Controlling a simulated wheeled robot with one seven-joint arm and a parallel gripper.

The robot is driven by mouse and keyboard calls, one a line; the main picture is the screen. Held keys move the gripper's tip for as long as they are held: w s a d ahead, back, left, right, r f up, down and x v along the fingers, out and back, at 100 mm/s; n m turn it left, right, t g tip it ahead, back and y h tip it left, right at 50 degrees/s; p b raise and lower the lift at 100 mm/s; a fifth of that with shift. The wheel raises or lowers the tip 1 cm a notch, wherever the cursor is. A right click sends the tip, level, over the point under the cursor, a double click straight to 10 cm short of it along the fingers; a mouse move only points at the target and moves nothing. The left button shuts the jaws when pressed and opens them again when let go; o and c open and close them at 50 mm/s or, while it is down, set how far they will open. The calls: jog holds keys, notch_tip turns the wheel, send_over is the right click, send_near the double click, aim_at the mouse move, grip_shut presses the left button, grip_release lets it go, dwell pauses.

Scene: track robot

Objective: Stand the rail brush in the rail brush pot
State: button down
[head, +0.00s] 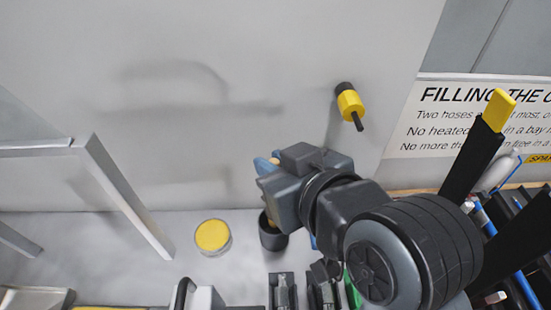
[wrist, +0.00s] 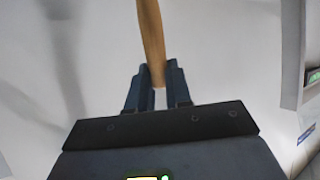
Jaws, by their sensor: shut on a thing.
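My gripper (wrist: 157,88) is shut on the tan wooden handle of the rail brush (wrist: 151,40), which runs up and out of the top of the wrist view. In the head view my gripper (head: 265,166) is above a dark round pot (head: 272,239), which looks like the rail brush pot. A small tan part shows at the pot's mouth, below my gripper. My wrist covers much of the brush, and I cannot tell how far its lower end is inside the pot.
A yellow-lidded round tin (head: 212,236) stands left of the pot on the grey surface. A yellow and black peg (head: 350,104) sticks out from the wall. A metal frame (head: 125,195) stands at left. Dark tools crowd the front and right.

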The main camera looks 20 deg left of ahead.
jog(key=shift+f+b, duration=1.05)
jog(key=shift+f, duration=0.95)
jog(key=c, duration=1)
grip_release()
jog(key=shift+o, duration=0.2)
jog(key=v, duration=0.7)
jog(key=shift+s+d+r+b, duration=0.15)
jog(key=shift+d+b, duration=0.15)
jog(key=shift+b, duration=0.05)
